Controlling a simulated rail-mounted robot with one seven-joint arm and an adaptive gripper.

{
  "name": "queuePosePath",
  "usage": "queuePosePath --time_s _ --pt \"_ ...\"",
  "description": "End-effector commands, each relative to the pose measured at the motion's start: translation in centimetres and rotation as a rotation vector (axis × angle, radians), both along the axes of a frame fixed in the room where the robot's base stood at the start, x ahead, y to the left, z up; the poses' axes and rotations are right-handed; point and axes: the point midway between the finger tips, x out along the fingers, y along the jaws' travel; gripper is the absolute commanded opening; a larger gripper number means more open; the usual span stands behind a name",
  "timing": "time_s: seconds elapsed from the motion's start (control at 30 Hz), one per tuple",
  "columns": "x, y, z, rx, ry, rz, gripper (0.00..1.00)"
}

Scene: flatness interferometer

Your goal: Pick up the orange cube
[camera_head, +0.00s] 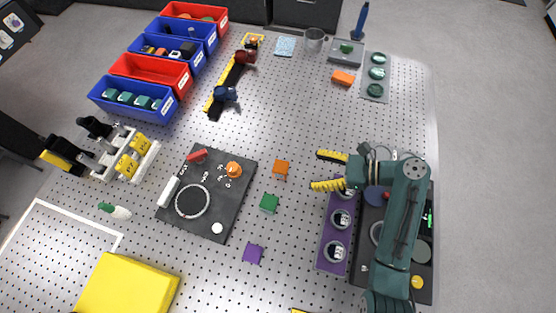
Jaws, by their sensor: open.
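The orange cube (281,167) lies on the perforated table top near the middle of the head view. It is small and sits between the dark square plate and my gripper. My gripper (320,170) has yellow fingers spread apart and pointing left. It is open and empty, to the right of the cube and apart from it in the picture. Its height above the table is hard to tell. An orange block (343,78) also lies farther back on the table, near the grey tray.
A green cube (269,202) and a purple piece (253,253) lie nearby. The dark plate (238,208) with knobs stands left of the cube. A purple holder (328,262) is beneath my arm. Blue and red bins (138,92) stand back left.

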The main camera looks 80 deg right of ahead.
Motion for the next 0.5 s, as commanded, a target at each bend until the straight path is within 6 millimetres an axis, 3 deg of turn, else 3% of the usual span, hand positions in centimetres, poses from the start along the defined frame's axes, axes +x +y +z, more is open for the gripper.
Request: queuePosePath --time_s 0.4,0.5 --pt "8.4 0.1 -3.5 0.007 -0.002 0.003 0.79" --pt "9.6 0.0 -4.0 0.007 -0.002 -0.001 0.79"
